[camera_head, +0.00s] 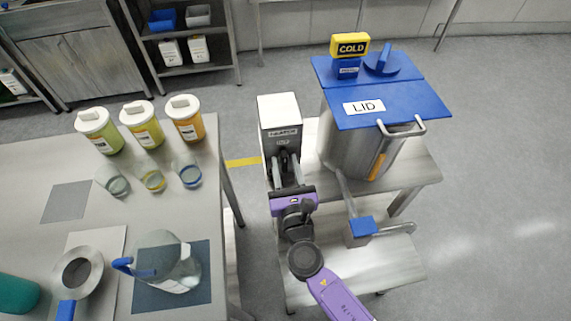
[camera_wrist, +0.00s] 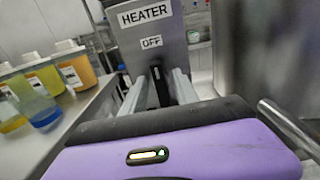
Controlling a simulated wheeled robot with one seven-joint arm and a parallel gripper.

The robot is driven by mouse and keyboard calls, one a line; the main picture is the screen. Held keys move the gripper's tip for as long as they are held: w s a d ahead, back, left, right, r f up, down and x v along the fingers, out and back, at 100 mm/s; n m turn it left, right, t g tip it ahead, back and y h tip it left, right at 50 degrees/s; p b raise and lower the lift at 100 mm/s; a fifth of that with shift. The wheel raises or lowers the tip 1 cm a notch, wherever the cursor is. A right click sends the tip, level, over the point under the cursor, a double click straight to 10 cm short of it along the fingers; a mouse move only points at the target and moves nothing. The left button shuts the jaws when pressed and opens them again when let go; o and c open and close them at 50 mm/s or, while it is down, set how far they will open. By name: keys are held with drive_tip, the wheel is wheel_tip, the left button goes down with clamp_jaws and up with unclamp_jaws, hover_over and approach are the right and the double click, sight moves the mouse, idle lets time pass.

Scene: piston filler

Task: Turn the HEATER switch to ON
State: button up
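The heater box (camera_head: 279,110) is a grey-white upright box on the bench beside the steel tank. In the wrist view its front (camera_wrist: 150,25) carries a HEATER label and, below it, a label reading OFF. A dark switch lever (camera_wrist: 157,88) stands below the OFF label. My gripper (camera_head: 286,160) is in front of the box. In the wrist view my gripper (camera_wrist: 160,80) is open, one finger on each side of the lever, with gaps visible. I cannot tell whether either finger touches it. In the head view the lever is too small to make out clearly.
The steel tank (camera_head: 345,140) with a blue lid (camera_head: 390,103) and a COLD sign (camera_head: 350,45) stands close to the right. A blue-ended spout part (camera_head: 361,227) is right of my arm. The left table (camera_head: 40,240) holds jars, beakers and a jug (camera_head: 175,268).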

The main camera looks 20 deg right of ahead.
clamp_jaws()
drive_tip(key=shift+f+m+b, duration=0.1)
drive_tip(key=shift+m+b, duration=0.2)
drive_tip(key=shift+m, duration=0.1)
drive_tip(key=m+b, duration=0.2)
drive_tip(key=m, duration=0.1)
drive_tip(key=shift+d+f+m+b, duration=0.1)
drive_tip(key=shift+d+m+b, duration=0.05)
drive_tip(key=shift+m+b, duration=0.25)
drive_tip(key=m+b, duration=0.3)
drive_tip(key=m, duration=0.1)
drive_tip(key=shift+d+f+m, duration=0.1)
drive_tip(key=shift+m, duration=0.2)
drive_tip(key=m+b, duration=0.3)
drive_tip(key=m, duration=0.1)
drive_tip(key=shift+s+d+f, duration=0.1)
drive_tip(key=m+b, duration=0.3)
drive_tip(key=m, duration=0.1)
drive_tip(key=shift+m, duration=0.6)
drive_tip(key=shift+o, duration=0.5)
unclamp_jaws()
